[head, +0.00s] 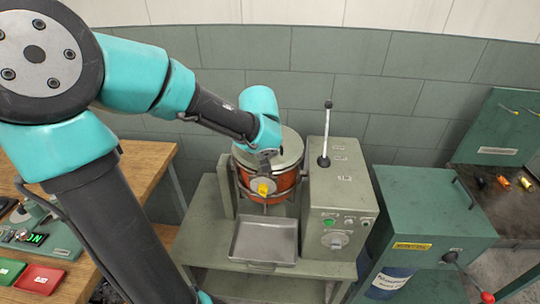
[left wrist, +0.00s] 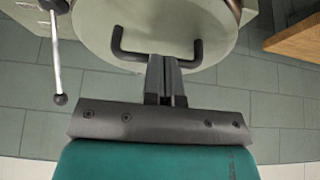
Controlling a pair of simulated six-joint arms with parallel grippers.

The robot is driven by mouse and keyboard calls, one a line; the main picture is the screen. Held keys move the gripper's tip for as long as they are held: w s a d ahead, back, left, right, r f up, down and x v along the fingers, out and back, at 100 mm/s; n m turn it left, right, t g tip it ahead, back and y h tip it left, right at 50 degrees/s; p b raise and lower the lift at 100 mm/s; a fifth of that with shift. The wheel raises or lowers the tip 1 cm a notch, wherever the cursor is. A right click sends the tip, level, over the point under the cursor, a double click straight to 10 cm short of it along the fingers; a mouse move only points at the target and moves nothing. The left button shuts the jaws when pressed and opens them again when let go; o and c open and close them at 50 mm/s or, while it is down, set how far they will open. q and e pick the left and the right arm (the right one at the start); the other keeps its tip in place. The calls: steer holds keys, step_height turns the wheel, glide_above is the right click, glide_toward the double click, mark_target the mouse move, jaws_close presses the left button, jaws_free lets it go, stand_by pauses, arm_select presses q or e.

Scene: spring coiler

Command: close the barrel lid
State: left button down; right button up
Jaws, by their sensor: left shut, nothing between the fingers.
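The barrel (head: 282,184) is copper-orange and sits in a metal frame on the grey-green machine. Its round pale grey lid (head: 292,146) lies over the top; I cannot tell whether it is fully seated. In the left wrist view the lid (left wrist: 158,20) fills the top middle, with a black U-shaped handle (left wrist: 130,55). My left gripper (head: 266,160) is at the lid's front edge in the head view. In the left wrist view my left gripper (left wrist: 165,62) is shut and empty, overlapping the middle of the handle. Whether it touches is unclear. My right gripper is not in view.
A metal tray (head: 264,240) sits in front. A green cabinet (head: 425,205) stands right. A wooden bench (head: 147,165) is at left.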

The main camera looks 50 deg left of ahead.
arm_select(q)
step_height(320, 180, up, 8)
stand_by(1.1)
stand_by(0.4)
